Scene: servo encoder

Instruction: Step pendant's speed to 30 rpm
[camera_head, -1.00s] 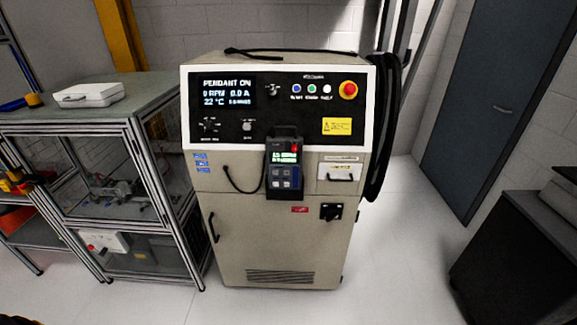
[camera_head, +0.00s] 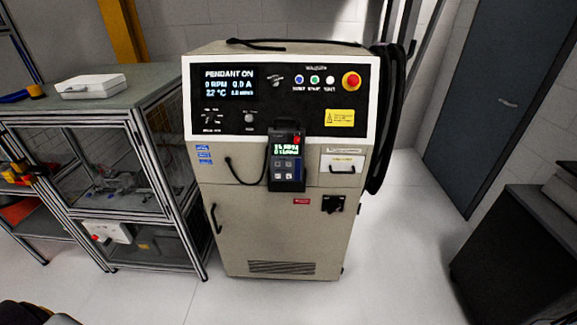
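The pendant (camera_head: 286,160) is a dark handheld box hung upright on the front of a beige cabinet (camera_head: 270,232), below its black panel. It has a red button (camera_head: 297,140) at its upper right, a small lit display (camera_head: 285,150) and several light keys (camera_head: 286,170). The digits on its display are too small to read surely. The cabinet's screen (camera_head: 229,83) reads PENDANT ON, 0 RPM and 0.0 A. A dark shape at the lower left edge may be part of my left arm; no fingers can be made out. My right gripper is not in view.
The panel carries a red emergency stop (camera_head: 351,81), several small buttons and knobs. A black cable bundle (camera_head: 388,115) hangs at the cabinet's right. A glazed bench (camera_head: 100,165) with a white case (camera_head: 90,86) stands left. A dark cabinet (camera_head: 515,250) stands right. The floor in front is clear.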

